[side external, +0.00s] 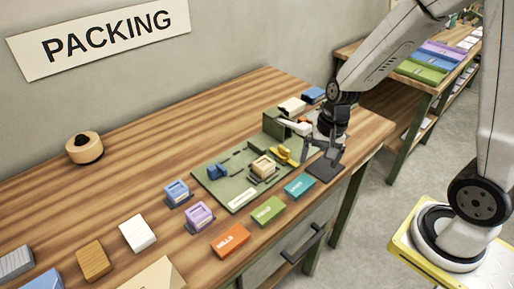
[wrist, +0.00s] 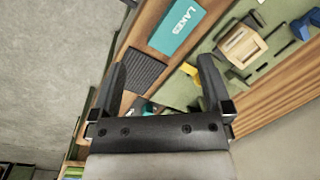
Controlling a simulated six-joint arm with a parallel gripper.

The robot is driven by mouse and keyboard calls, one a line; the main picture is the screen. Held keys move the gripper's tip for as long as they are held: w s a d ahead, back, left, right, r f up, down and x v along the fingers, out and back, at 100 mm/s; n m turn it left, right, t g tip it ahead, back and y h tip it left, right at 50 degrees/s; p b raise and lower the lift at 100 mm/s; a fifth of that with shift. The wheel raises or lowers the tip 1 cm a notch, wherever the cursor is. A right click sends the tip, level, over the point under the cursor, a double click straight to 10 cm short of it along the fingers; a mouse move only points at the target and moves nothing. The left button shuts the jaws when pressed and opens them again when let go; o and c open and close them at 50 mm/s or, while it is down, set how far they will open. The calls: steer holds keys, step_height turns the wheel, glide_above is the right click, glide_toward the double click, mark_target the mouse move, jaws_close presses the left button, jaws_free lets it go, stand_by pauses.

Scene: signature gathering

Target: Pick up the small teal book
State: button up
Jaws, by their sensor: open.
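The small teal book (side external: 299,187) lies flat near the front edge of the wooden table, to the right of a green book. In the wrist view the teal book (wrist: 181,27) shows white lettering that reads LAKES, and it lies beyond my fingertips. My gripper (side external: 325,160) is open and empty, above and a little to the right of the teal book, over a dark ribbed mat. In the wrist view my gripper (wrist: 160,72) has its two fingers spread, with the dark mat (wrist: 143,72) between and below them.
A green board (side external: 240,197) with a wooden block (side external: 263,167), blue and yellow parts stands behind the teal book. Green (side external: 268,211) and orange (side external: 230,241) books lie to its left along the front. The table's front edge is close by.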

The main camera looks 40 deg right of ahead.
mark_target(300, 184)
steer(key=m, duration=0.2)
steer(key=w+f+m+y, duration=0.1)
steer(key=m, duration=0.1)
steer(key=w+d+f+m+y, duration=0.1)
steer(key=m, duration=0.1)
steer(key=shift+w+g, duration=0.25)
steer(key=shift+g, duration=0.05)
steer(key=shift+w+f+m+y, duration=0.15)
steer(key=shift+w+m+y, duration=0.1)
steer(key=shift+m, duration=0.35)
steer(key=shift+w+f+m+y, duration=0.15)
steer(key=shift+w+m, duration=0.05)
steer(key=shift+m, duration=0.4)
steer(key=shift+x, duration=1.25)
steer(key=shift+f, duration=0.1)
steer(key=shift+x, duration=2.55)
steer(key=shift+s+d, duration=0.15)
steer(key=shift+d, duration=0.05)
steer(key=c, duration=1.3)
